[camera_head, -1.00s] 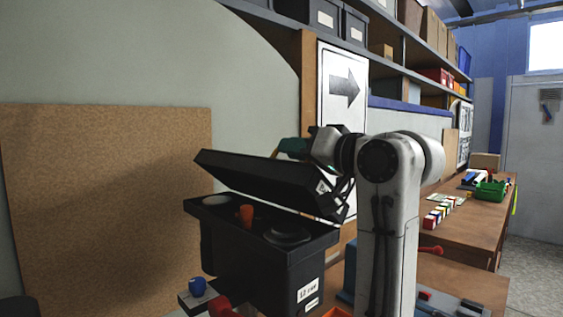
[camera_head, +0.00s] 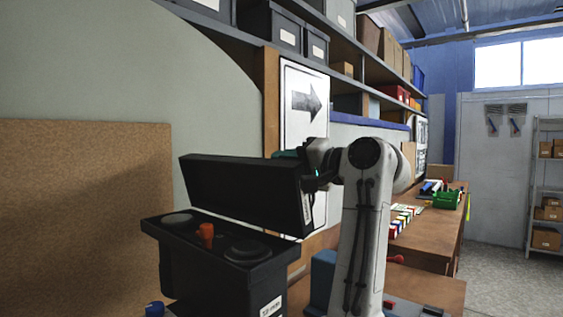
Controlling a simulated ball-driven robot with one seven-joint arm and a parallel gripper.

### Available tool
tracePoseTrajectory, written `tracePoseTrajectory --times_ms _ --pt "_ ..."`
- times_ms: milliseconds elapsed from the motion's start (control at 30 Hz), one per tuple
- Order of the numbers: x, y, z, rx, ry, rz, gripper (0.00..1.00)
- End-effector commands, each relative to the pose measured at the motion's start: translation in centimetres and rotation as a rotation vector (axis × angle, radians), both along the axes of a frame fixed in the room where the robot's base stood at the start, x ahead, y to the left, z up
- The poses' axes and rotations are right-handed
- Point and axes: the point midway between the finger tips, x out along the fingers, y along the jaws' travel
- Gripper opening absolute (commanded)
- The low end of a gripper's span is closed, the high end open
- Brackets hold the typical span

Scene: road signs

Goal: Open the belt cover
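The belt cover (camera_head: 243,192) is a long black lid, tilted up above its black housing (camera_head: 212,277). A clear gap shows between the two. Under it, two dark round pulleys (camera_head: 247,250) and an orange knob (camera_head: 206,232) are exposed on the housing's top. My gripper (camera_head: 290,156) is at the far upper right edge of the cover, mostly hidden behind it and by my arm. Only a teal part of it shows. I cannot see its fingertips or whether it grips the cover.
My arm stands just right of the housing. A workbench (camera_head: 430,236) with coloured blocks and a green bin (camera_head: 446,200) runs back on the right. Shelves (camera_head: 350,80) with boxes hang above. A blue object (camera_head: 322,282) sits beside the housing. Open floor (camera_head: 510,281) lies at the right.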

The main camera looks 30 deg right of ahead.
Motion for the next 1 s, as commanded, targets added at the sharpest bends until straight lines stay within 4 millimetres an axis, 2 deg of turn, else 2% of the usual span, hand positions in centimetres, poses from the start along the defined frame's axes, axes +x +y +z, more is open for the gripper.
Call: tracePoseTrajectory --times_ms 33,433,467,633,867,1000 --pt "0.08 -0.41 -0.86 0.004 0.016 -0.005 0.0" --pt "0.09 -0.46 -0.97 0.007 0.019 -0.004 0.0" --pt "0.09 -0.46 -0.97 0.007 0.019 -0.004 0.2" --pt "0.08 -0.34 -0.75 0.006 0.015 -0.003 0.37" --pt "0.05 -0.21 -0.45 0.005 0.009 -0.001 0.38" --pt "-0.61 -0.48 -0.5 0.005 0.006 -0.002 0.38"
